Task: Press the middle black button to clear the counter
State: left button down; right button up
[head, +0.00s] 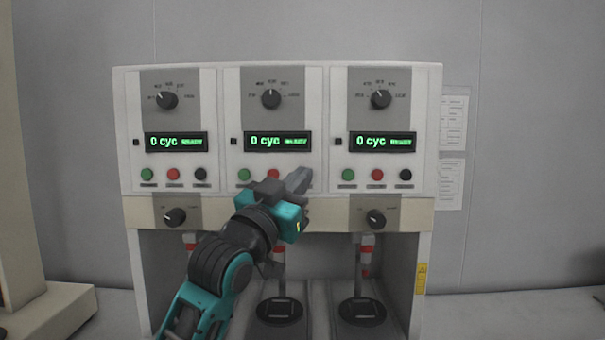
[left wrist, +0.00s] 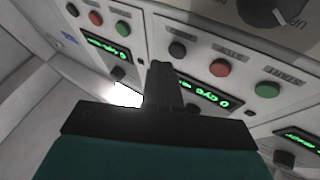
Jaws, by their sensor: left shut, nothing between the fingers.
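The test machine (head: 226,130) has three panels, each with a green, a red and a black button under a display. The middle display (head: 277,142) reads "0 cyc" in green. My left gripper (head: 303,178) is shut and empty, in front of the middle panel's right button spot, and hides the middle black button in the head view. In the left wrist view, the middle black button (left wrist: 177,49) shows close beside the shut fingertips (left wrist: 160,66); I cannot tell whether they touch. The middle red button (head: 272,174) and green button (head: 244,175) are left of the gripper.
The left display (head: 176,142) and right display (head: 383,142) also read "0 cyc". The right panel's black button (head: 405,174) is clear of my arm. Knobs, such as the top middle knob (head: 271,99), stick out. Papers (head: 453,122) hang on the wall to the right.

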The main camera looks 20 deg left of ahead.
pick_arm(q)
jog(key=shift+s+d+p, duration=0.2)
jog(key=shift+s+d, duration=0.05)
jog(key=shift+s, duration=0.55)
jog(key=shift+s+d+p, duration=0.15)
jog(key=shift+s+d, duration=0.05)
jog(key=shift+s, duration=0.6)
jog(key=shift+s+d+p, duration=0.2)
jog(key=shift+s+d, duration=0.05)
jog(key=shift+s, duration=0.55)
jog(key=shift+f, duration=0.1)
